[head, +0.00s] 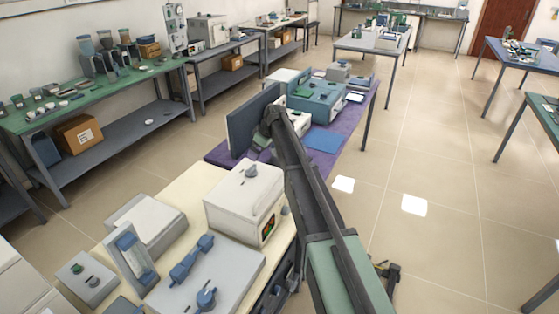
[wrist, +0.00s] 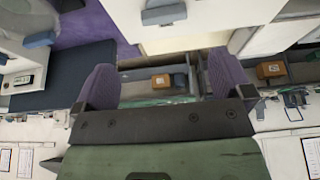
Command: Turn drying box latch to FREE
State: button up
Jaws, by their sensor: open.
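My gripper (wrist: 162,70) is open and empty in the wrist view, its two purple-grey fingers wide apart. In the head view my arm reaches up over the benches, and the jaws cannot be made out clearly. A white box (head: 240,192) with a grey knob (head: 251,171) on top and a small coloured display stands on the cream bench, left of my arm. I cannot tell for sure whether it is the drying box, and no FREE marking is readable. In the wrist view a white box (wrist: 205,14) with a blue-grey handle-like part (wrist: 163,13) lies beyond the fingers, apart from them.
The cream bench also carries a flat grey unit with blue fittings (head: 207,298) and a small box with a green button (head: 86,279). A dark upright panel (head: 240,128) and a blue instrument (head: 319,101) stand on the purple-topped bench. The tiled floor (head: 430,160) at right is open.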

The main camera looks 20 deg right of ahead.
aim_at(251, 168)
jog(key=b+x, duration=0.6)
jog(key=x, duration=0.1)
jog(key=b+x, duration=0.3)
jog(key=shift+s+a+f+b, duration=0.15)
jog(key=shift+s+f+b, duration=0.1)
jog(key=shift+b, duration=0.1)
jog(key=shift+w+a+f+b, duration=0.2)
jog(key=shift+f+b, duration=0.1)
jog(key=shift+r, duration=0.1)
jog(key=c, duration=0.9)
